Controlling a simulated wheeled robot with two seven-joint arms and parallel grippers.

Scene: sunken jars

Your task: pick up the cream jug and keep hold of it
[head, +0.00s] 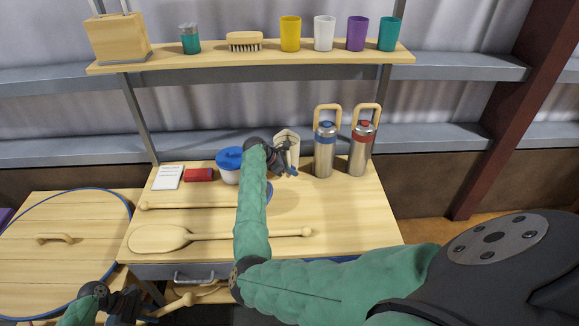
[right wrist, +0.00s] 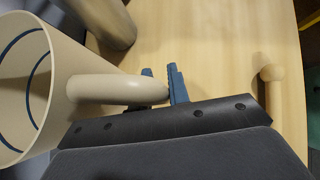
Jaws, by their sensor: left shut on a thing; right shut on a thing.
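The cream jug (head: 290,139) is at the back of the wooden worktop in the head view, partly hidden by my right gripper (head: 286,170). In the right wrist view the jug (right wrist: 58,100) fills the left side, its open mouth with a blue ring inside facing left. Its handle (right wrist: 115,89) reaches to my right gripper (right wrist: 162,87), whose blue fingers are shut on the handle's end. I cannot tell whether the jug's base touches the worktop. My left gripper (head: 143,308), at the bottom left, is shut on a wooden handle with a rounded end (head: 176,306).
Two steel flasks, blue-topped (head: 325,150) and red-topped (head: 362,148), stand right of the jug. A blue-lidded pot (head: 229,166), a red box (head: 199,175) and a white card (head: 168,177) stand left. A wooden paddle (head: 160,238) lies in front. A shelf (head: 220,62) runs above.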

